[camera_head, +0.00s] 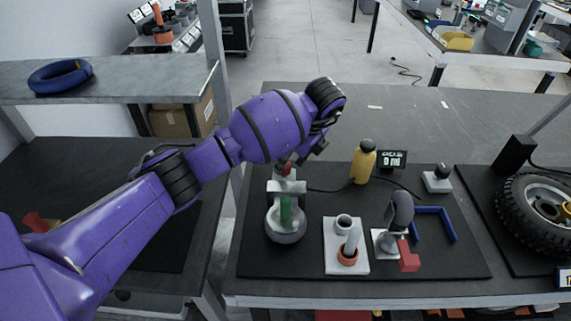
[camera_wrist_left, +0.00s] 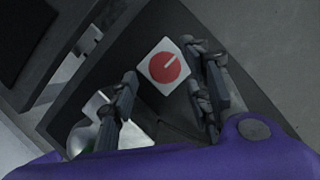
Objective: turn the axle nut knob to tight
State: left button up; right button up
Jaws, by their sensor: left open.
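The line points to the upper right of that view. My left gripper (camera_wrist_left: 161,62) is open, with its fingers on either side of the knob and a gap on both sides. In the head view my left gripper (camera_head: 304,157) points down above the dark mat, close to a small red part (camera_head: 286,168). I cannot tell whether that part is the knob. My right gripper is not in view.
A grey metal stand with a green part (camera_head: 285,228) is just below the left gripper. A yellow bottle (camera_head: 362,163), a white block with tubes (camera_head: 346,262) and a blue bracket (camera_head: 452,222) share the mat.

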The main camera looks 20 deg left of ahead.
pick_arm(q)
jog(key=shift+x, duration=1.15)
jog(key=shift+f, duration=0.35)
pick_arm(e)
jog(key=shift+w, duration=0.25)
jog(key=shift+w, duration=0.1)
pick_arm(q)
jog(key=shift+w, duration=0.1)
jog(key=shift+c, duration=0.7)
jog(key=c, duration=0.9)
